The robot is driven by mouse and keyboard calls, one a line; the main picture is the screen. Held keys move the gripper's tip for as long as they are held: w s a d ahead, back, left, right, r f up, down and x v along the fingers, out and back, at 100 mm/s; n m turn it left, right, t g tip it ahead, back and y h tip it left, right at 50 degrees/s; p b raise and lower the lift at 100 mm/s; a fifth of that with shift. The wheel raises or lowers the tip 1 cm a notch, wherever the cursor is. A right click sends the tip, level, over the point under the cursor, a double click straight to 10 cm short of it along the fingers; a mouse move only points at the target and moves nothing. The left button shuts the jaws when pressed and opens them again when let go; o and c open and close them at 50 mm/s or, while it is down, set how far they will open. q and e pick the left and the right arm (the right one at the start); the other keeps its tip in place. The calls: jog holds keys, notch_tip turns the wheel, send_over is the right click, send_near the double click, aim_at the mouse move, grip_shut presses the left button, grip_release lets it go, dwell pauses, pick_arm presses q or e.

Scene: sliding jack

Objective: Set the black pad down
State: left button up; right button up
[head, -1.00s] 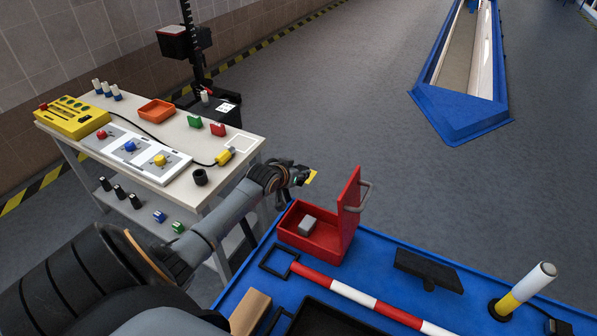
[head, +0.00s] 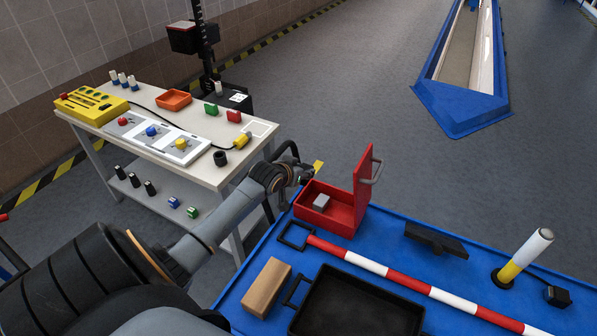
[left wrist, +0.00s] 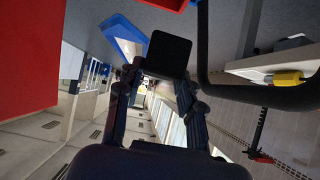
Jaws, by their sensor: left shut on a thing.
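A black square pad (left wrist: 168,53) shows in the left wrist view between the fingertips of my left gripper (left wrist: 155,78). The left gripper is shut on it. In the head view my left gripper (head: 306,174) is in the air beyond the far left corner of the blue cart top, just behind the open red box (head: 333,208). A small yellow piece (head: 318,166) shows at its tips; I cannot tell whether it belongs to the pad. The pad's black face is hidden in the head view. My right gripper is not in view.
The blue cart top (head: 235,310) carries a wooden block (head: 266,286), a black tray (head: 356,308), a red-and-white bar (head: 405,287), a black T-shaped piece (head: 435,240) and a yellow-white post (head: 524,257). A light table (head: 213,179) with coloured buttons stands left. Open floor lies beyond.

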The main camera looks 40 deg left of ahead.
pick_arm(q)
jog(key=s+d+r+m+h, duration=0.1)
jog(key=s+d+r, duration=0.3)
jog(key=d+r, duration=1)
jog(key=s+d+r+m+h, duration=0.1)
jog(key=s+d+r, duration=0.3)
jog(key=d+r, duration=1.1)
jog(key=shift+r+m+h, duration=0.2)
jog(key=shift+m+h, duration=0.1)
